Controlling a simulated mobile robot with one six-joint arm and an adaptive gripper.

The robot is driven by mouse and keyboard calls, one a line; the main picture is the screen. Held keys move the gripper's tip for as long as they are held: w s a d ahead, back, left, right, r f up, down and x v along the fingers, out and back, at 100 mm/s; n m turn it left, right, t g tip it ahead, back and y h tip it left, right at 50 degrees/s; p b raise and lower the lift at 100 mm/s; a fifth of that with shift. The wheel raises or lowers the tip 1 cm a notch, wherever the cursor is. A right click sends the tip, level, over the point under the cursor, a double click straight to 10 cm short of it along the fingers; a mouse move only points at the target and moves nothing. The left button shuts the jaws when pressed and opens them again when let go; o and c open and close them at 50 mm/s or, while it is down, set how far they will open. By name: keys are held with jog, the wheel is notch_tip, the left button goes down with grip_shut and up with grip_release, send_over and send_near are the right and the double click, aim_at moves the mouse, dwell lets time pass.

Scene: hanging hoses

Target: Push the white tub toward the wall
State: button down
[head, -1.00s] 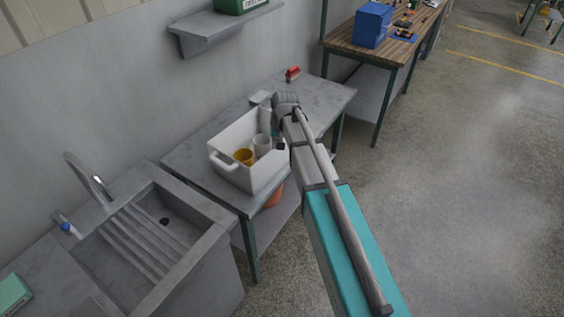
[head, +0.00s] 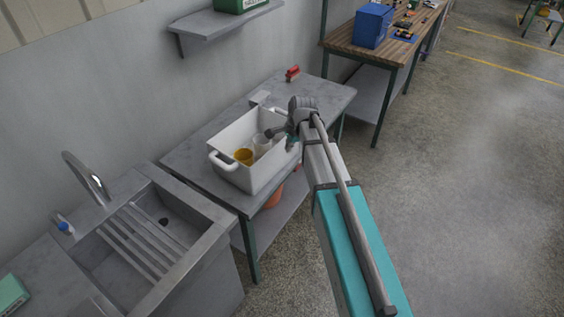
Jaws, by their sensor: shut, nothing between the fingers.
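The white tub (head: 237,176) stands upright on the grey metal table, its back side facing the wall. A yellow cup (head: 243,157) and a whitish cup (head: 261,143) are inside it. My gripper (head: 291,143) is at the tub's right end, on the side away from the wall. My wrist covers part of the tub's right rim. The fingers are small and partly hidden; they look shut and empty. I cannot tell whether they touch the tub.
The grey wall (head: 110,95) runs behind the table (head: 190,158). A red-handled brush-like item (head: 292,73) and a small pale block (head: 260,97) lie behind the tub. A sink (head: 150,225) adjoins at left. The table's right end is bare.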

jog(key=d+m, duration=0.1)
jog(key=m, duration=0.3)
jog(key=d+m, duration=0.1)
jog(key=m, duration=0.3)
jog(key=s+d+m, duration=0.1)
jog(key=m, duration=0.3)
jog(key=shift+d+f+t+b, duration=0.2)
jog(key=shift+f+t+b, duration=0.1)
jog(key=shift+f+b, duration=0.1)
jog(key=shift+f, duration=0.1)
jog(key=b, duration=1)
send_near(279, 168)
notch_tip(279, 168, down, 5)
jog(key=s+d, duration=0.2)
jog(key=d, duration=0.1)
jog(key=shift+w+a, duration=0.7)
jog(key=shift+a, duration=0.2)
jog(key=shift+w+a, duration=0.7)
jog(key=shift+a, duration=0.25)
